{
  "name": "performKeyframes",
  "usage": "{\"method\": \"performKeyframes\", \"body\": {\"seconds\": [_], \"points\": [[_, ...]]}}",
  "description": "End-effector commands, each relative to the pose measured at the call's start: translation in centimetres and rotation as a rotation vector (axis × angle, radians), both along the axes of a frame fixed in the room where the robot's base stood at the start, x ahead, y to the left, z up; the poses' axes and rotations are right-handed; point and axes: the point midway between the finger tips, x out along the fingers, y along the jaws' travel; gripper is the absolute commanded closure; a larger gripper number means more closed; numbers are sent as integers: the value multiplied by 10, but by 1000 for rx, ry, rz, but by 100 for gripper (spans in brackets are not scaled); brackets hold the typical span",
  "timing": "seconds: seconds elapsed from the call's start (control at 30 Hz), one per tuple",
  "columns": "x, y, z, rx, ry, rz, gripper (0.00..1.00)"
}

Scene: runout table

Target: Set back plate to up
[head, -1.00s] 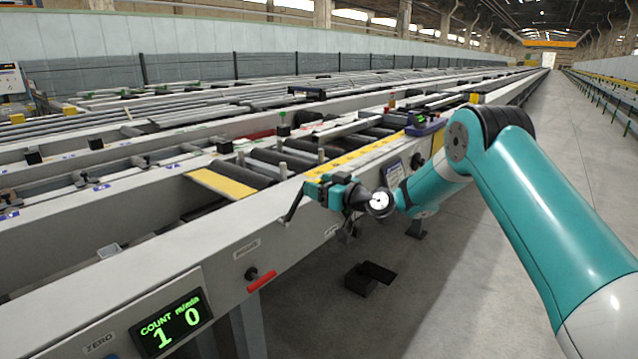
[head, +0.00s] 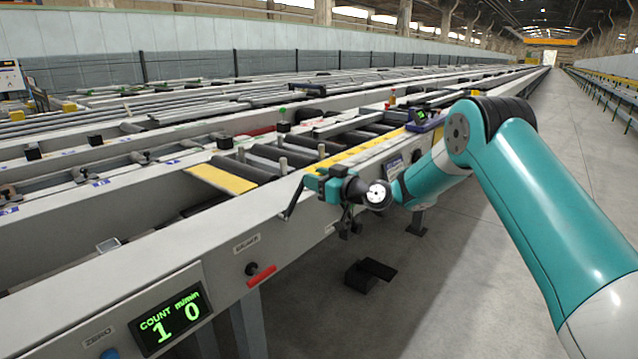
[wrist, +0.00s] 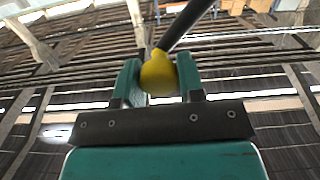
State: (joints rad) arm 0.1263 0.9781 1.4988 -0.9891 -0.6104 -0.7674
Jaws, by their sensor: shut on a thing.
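My gripper (head: 314,181) is at the near side rail of the runout table (head: 190,247). In the wrist view my gripper (wrist: 160,80) is shut on a yellow knob (wrist: 159,74) at the end of a dark lever (wrist: 186,25). In the head view this lever (head: 292,200) slants up from the rail's outer face to my gripper, and the knob is hidden between the fingers. I cannot tell for sure which part is the back plate. A yellow-edged plate (head: 222,180) lies about flat beside the rollers.
A red handle (head: 262,276) and a lit count display (head: 173,319) showing 1 and 0 are on the near rail's face. The aisle (head: 545,150) to the right is clear.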

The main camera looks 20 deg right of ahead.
Motion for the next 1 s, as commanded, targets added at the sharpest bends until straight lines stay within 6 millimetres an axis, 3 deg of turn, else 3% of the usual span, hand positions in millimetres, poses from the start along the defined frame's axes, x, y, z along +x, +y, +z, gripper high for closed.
{"method": "performKeyframes", "body": {"seconds": [0.6,1.0], "points": [[-34,46,20,-409,-307,1,100],[-61,84,20,-715,-528,1,100]]}}
